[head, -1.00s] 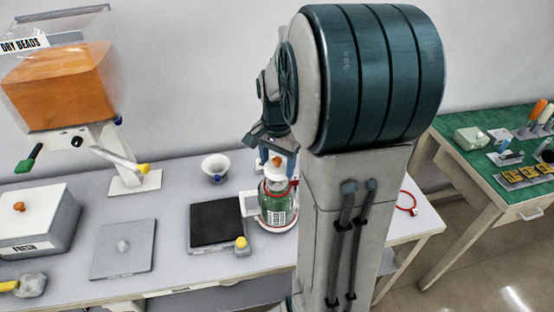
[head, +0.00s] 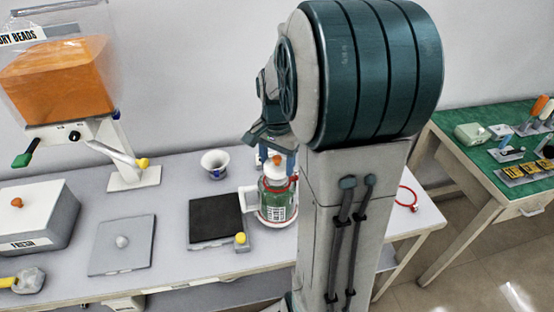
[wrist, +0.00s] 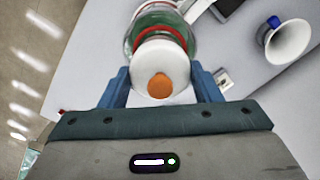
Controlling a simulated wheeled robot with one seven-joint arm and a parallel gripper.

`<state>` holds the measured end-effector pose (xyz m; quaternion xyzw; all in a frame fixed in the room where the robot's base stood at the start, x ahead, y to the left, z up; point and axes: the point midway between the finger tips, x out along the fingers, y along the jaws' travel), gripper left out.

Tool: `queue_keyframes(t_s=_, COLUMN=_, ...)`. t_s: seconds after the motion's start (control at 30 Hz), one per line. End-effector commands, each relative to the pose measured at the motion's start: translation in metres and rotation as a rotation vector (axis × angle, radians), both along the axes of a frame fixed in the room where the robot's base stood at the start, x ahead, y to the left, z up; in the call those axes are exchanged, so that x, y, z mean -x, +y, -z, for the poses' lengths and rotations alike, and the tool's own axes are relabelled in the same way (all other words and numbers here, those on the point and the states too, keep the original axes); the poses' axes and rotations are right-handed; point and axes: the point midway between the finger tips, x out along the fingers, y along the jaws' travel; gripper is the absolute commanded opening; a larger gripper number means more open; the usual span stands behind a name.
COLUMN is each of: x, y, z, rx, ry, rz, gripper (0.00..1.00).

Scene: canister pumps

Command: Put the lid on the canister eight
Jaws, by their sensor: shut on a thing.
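The lid is white with an orange knob (wrist: 160,86) and sits between the two blue fingers of my gripper (wrist: 161,74) in the wrist view. My gripper (head: 276,154) is shut on it. The lid (head: 277,172) is at the top of a clear canister (head: 276,205) with green contents, a red ring and a white label. The canister also shows beyond the lid in the wrist view (wrist: 150,17). I cannot tell whether the lid touches the rim. The label's number is too small to read.
A black pad (head: 215,218) with a yellow knob lies left of the canister. A white funnel-like cup (head: 215,162) stands behind the pad. A grey plate (head: 122,245), white box (head: 35,215) and bead dispenser (head: 60,80) are farther left. A red loop (head: 407,197) lies right of my arm.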

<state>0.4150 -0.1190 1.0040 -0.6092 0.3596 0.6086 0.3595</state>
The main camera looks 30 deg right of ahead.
Motion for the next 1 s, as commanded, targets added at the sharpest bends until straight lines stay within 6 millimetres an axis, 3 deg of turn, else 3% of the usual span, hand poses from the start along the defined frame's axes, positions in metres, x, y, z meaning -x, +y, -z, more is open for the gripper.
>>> queue_keyframes(t_s=1.0, x=0.0, y=0.0, z=0.016, rx=0.0, ry=0.0, rz=0.0, gripper=0.36)
